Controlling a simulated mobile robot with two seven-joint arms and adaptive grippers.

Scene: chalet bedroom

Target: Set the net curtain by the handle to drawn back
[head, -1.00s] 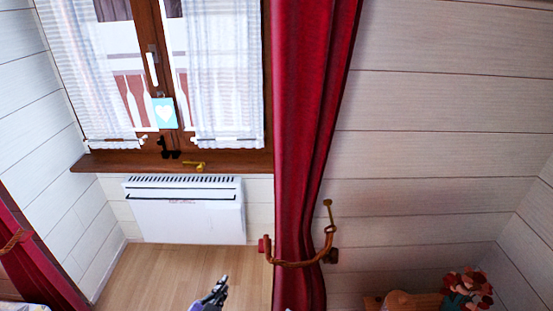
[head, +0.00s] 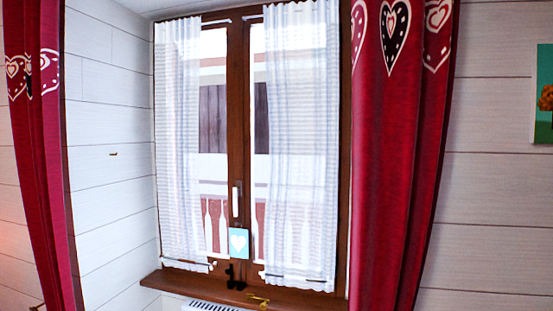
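Two white net curtains hang on the brown window in the head view, one on each sash. The left net curtain (head: 180,150) and the right net curtain (head: 302,150) hang straight down, with a strip of bare glass beside each toward the middle. The white window handle (head: 237,200) is upright on the middle frame, between the two curtains. A blue tag with a white heart (head: 239,243) hangs just below it. Neither of my grippers is in view now.
Long red drapes flank the window, one at the left (head: 45,180) and one at the right (head: 400,170). The brown sill (head: 180,284) holds small dark and brass-coloured pieces. A white heater (head: 205,306) sits below it. A picture (head: 543,95) hangs at far right.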

